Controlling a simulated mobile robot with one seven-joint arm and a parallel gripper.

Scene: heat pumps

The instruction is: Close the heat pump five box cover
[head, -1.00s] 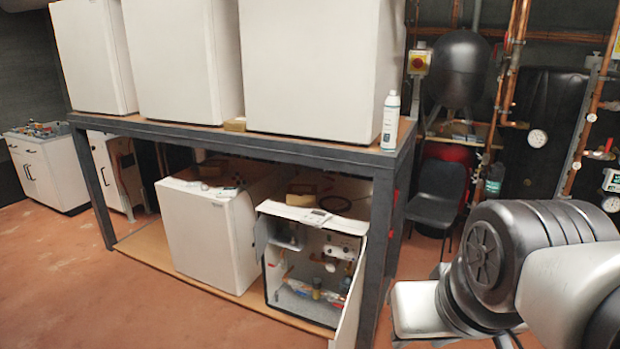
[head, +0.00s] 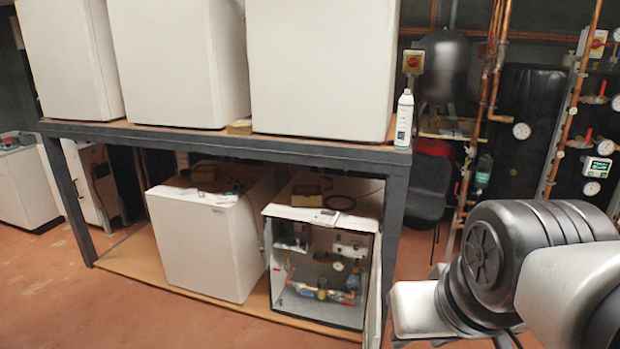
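An open heat pump box (head: 318,265) stands at the right end of the rack's lower shelf, with its pipes and valves showing inside. Its cover appears to be the pale panel (head: 375,290) swung out at the box's right edge, seen nearly edge-on beside the rack's right post. I cannot read a number on the box. My gripper is not clearly visible.
A dark metal rack (head: 230,142) carries several white units on top. A closed white unit (head: 205,245) stands left of the open box. A white bottle (head: 404,118) stands on the upper shelf's right end. Red floor (head: 180,325) in front is clear.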

